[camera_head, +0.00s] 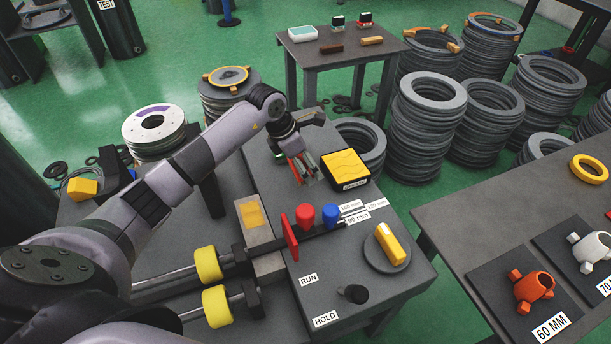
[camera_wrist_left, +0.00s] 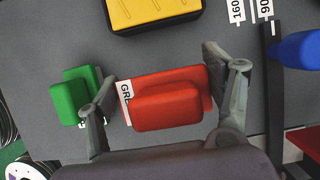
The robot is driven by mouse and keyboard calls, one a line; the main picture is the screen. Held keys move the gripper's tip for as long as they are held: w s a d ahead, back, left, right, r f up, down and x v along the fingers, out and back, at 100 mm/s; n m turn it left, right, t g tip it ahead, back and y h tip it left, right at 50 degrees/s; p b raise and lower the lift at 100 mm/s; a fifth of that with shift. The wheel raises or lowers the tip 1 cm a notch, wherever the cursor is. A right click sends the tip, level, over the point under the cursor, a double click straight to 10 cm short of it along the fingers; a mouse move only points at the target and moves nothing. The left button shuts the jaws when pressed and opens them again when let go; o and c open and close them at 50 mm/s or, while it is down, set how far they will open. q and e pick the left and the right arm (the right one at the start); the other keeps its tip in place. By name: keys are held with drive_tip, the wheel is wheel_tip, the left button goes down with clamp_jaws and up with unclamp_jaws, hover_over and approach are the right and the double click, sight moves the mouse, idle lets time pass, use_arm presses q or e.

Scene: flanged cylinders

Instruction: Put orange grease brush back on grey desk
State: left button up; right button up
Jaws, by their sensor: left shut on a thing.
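A red-orange block with a raised handle and a white label reading "GR…" (camera_wrist_left: 166,98) sits between the fingers of my left gripper (camera_head: 303,166), the rest of its label hidden. The gripper is shut on its two ends, low over the grey bench top (camera_head: 400,297). In the wrist view I cannot tell whether the block touches the bench. A green block (camera_wrist_left: 76,98) lies beside the left finger, apart from the red-orange one. My right gripper is in neither view.
A yellow-topped black box (camera_head: 344,168) stands close to the right of the gripper. Red (camera_head: 305,216) and blue (camera_head: 331,213) knobs and a yellow brush on a round plate (camera_head: 390,243) are nearer. A small grey table (camera_head: 346,52) with several items stands behind.

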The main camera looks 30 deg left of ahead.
use_arm(q)
wheel_tip(320, 180, down, 4)
drive_tip(key=shift+f+b, duration=0.15)
drive_tip(key=shift+b, duration=0.15)
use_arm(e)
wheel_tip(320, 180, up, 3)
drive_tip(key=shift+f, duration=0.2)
use_arm(q)
drive_tip(key=shift+f, duration=0.1)
drive_tip(key=shift+f, duration=0.1)
drive_tip(key=o, duration=1)
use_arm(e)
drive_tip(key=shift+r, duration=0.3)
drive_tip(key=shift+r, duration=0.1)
use_arm(q)
drive_tip(key=p+v, duration=0.1)
drive_tip(key=v, duration=1.1)
drive_tip(key=shift+s+p, duration=0.1)
drive_tip(key=shift+p, duration=0.3)
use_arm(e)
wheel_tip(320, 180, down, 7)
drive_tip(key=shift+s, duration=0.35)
